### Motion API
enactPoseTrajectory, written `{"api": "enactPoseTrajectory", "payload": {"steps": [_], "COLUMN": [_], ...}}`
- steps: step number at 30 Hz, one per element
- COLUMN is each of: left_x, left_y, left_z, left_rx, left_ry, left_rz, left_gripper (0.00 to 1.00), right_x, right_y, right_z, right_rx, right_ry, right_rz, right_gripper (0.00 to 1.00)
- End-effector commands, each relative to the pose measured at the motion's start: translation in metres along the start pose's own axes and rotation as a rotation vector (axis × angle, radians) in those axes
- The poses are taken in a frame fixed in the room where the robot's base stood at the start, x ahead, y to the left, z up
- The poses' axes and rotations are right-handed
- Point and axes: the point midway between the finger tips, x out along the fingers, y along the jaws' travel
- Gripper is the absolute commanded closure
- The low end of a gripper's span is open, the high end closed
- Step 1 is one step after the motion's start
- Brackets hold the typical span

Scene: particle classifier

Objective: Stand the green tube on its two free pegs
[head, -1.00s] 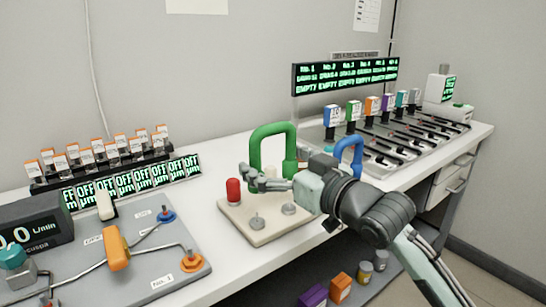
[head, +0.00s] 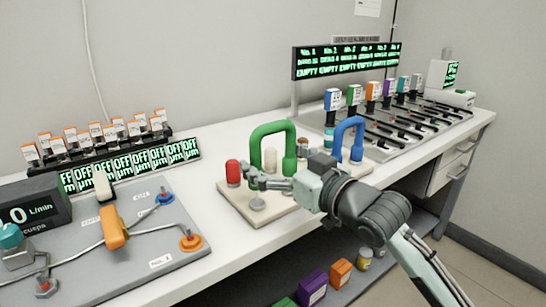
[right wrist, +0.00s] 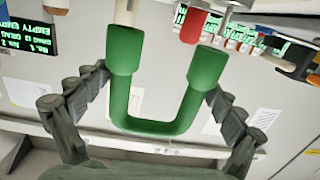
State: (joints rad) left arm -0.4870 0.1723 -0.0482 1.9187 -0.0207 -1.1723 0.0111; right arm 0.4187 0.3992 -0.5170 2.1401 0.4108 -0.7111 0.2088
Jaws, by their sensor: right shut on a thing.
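The green tube (head: 272,130) is an upside-down U over the cream peg board (head: 230,205). My right gripper (head: 266,182) is shut on it; in the right wrist view the green tube (right wrist: 155,125) lies between the two finger pads (right wrist: 160,98). One silver peg (head: 257,201) shows at the board's front, just below the fingers. The fingers hide part of the board and the lower ends of the tube, so I cannot tell whether it touches any peg. My left gripper is out of view.
A red post (head: 232,172) is close left of the green tube, and a cream post (head: 270,158) shows inside its arch. A blue tube (head: 350,135) stands to the right. A grey panel with an orange handle (head: 113,228) lies at left.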

Motion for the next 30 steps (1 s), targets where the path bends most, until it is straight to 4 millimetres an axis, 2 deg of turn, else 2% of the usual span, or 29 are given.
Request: {"api": "enactPoseTrajectory", "payload": {"steps": [30], "left_x": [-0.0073], "left_y": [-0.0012], "left_z": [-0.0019], "left_rx": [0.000], "left_ry": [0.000], "left_rz": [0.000], "left_gripper": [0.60], "right_x": [-0.0002], "right_y": [-0.0001], "right_z": [-0.0005], "right_rx": [0.000], "right_ry": [0.001], "right_rz": [0.000], "right_gripper": [0.38]}}
